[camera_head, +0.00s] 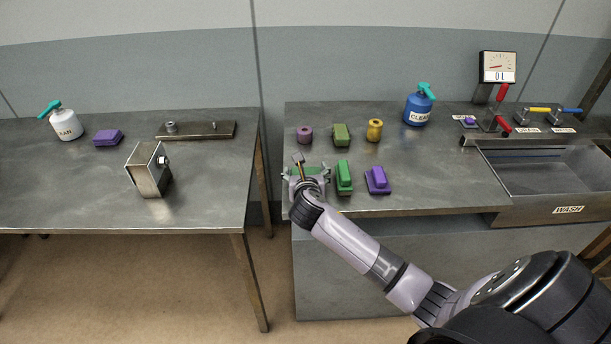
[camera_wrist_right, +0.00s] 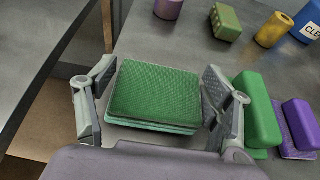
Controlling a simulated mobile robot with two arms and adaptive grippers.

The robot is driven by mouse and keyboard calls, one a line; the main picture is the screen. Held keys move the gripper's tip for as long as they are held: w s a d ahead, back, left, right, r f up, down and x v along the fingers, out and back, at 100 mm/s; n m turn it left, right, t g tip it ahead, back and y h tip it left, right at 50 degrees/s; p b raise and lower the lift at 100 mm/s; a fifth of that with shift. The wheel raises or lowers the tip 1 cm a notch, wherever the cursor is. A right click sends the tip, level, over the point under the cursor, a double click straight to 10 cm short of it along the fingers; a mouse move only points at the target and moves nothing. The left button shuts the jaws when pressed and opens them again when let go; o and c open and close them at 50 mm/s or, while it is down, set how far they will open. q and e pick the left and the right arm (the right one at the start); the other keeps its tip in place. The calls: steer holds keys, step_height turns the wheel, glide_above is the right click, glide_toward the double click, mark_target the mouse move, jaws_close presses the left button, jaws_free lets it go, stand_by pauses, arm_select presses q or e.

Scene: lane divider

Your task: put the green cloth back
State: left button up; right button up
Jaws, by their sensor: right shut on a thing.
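The green cloth (camera_wrist_right: 153,92) looks like a flat folded stack, dark green on top with paler layers below. It fills the space between the fingers of my right gripper (camera_wrist_right: 158,100) in the wrist view, and the gripper is shut on it. In the head view the cloth (camera_head: 322,169) is partly hidden behind my right gripper (camera_head: 308,180), near the front left corner of the right counter. I cannot tell whether the cloth touches the counter. My left gripper is not in view.
A green block (camera_head: 344,177) and a purple block (camera_head: 377,180) stand just right of the gripper. Behind are a mauve spool (camera_head: 304,135), an olive block (camera_head: 341,135) and a yellow spool (camera_head: 375,130). A gap separates the counter from the left table (camera_head: 210,190).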

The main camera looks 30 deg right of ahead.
steer(key=shift+f, duration=0.65)
steer(key=o, duration=1.3)
steer(key=shift+c, duration=0.2)
steer(key=v, duration=1.2)
